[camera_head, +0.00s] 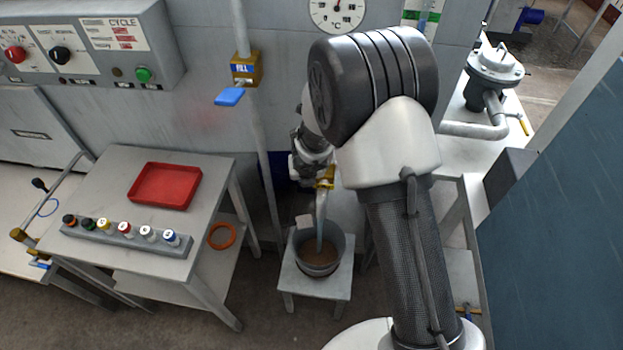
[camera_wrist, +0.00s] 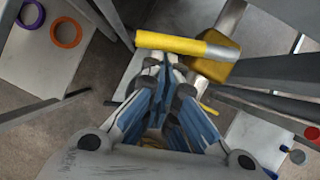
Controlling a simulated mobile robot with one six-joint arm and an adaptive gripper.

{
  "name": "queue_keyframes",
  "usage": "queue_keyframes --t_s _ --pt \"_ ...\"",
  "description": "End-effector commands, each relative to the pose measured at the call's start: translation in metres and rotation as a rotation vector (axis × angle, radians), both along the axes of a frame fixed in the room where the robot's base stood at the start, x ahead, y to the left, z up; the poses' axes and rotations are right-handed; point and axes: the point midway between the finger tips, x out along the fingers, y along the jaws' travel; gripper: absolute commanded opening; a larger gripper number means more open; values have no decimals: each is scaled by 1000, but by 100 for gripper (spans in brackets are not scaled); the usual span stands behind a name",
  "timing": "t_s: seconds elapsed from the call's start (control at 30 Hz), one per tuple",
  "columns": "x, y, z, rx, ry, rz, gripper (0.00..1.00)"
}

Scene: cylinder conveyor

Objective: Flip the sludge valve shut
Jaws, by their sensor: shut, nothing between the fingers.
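A brass valve with a yellow lever (camera_head: 326,183) sits low behind my arm in the head view, above a dark bucket (camera_head: 318,268) of brown liquid. A pale streak runs from the valve down into the bucket; I cannot tell if it is a pipe or a stream. In the wrist view the yellow lever (camera_wrist: 170,43) lies across the picture, joined to the brass body (camera_wrist: 215,62) on its right. My gripper (camera_wrist: 165,62) is shut and empty, its tips right at the lever's lower edge; contact is unclear. In the head view my arm partly hides it.
The bucket stands on a small white stool (camera_head: 302,289). A table (camera_head: 110,185) with a red tray (camera_head: 165,186) and a rack of colored-capped bottles (camera_head: 120,234) stands left. A blue-handled FILL valve (camera_head: 230,97) hangs on a vertical pipe. A metal frame and pump (camera_head: 495,65) are right.

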Motion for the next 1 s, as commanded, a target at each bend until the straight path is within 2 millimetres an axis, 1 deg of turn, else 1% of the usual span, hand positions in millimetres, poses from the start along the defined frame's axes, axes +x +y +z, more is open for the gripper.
queue_keyframes --t_s 0.03,0.23,0.5,1.0 --pt "3 3 3 -1 0 -35 0" --pt "12 9 4 0 0 -177 0" --pt "21 12 2 -1 0 -291 0" --pt "23 13 0 0 0 -327 0"
